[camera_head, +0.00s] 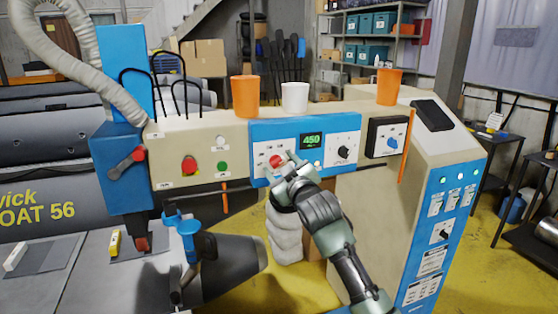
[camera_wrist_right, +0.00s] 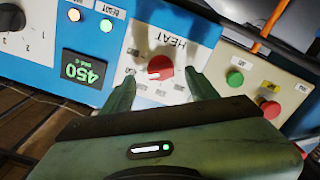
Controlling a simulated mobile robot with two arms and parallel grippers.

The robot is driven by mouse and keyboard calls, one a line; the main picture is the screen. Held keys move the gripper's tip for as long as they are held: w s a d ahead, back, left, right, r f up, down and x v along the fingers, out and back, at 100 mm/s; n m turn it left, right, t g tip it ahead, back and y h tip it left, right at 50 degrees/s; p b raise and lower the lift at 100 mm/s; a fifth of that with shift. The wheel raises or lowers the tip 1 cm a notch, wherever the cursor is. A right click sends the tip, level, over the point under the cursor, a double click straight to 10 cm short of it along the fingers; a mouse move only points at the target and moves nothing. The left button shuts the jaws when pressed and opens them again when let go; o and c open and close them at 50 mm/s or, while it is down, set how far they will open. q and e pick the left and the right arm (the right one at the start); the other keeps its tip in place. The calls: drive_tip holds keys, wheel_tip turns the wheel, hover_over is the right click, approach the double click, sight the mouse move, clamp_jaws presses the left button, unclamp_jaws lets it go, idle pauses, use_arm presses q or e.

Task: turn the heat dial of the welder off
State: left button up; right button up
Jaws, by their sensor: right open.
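The heat dial (camera_head: 276,160) is a red knob on a white plate in the welder's blue panel (camera_head: 262,134). In the right wrist view the dial (camera_wrist_right: 161,68) sits between two green fingers, with the word HEAT beside it upside down. A white pointer mark shows on its face. My right gripper (camera_head: 284,168) is open in front of the dial; its fingers (camera_wrist_right: 162,86) stand apart on both sides, and I cannot tell whether they touch it. A green display (camera_head: 311,140) reads 450. My left gripper is not in view.
A black selector knob (camera_head: 344,152) is right of the display. A red button (camera_head: 189,165) and a green button (camera_head: 222,166) are to the left. Two orange cups and a white cup (camera_head: 295,97) stand on the welder's top. A grey horn (camera_head: 232,262) juts out below.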

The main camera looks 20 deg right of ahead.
drive_tip(key=shift+w, duration=0.75)
clamp_jaws()
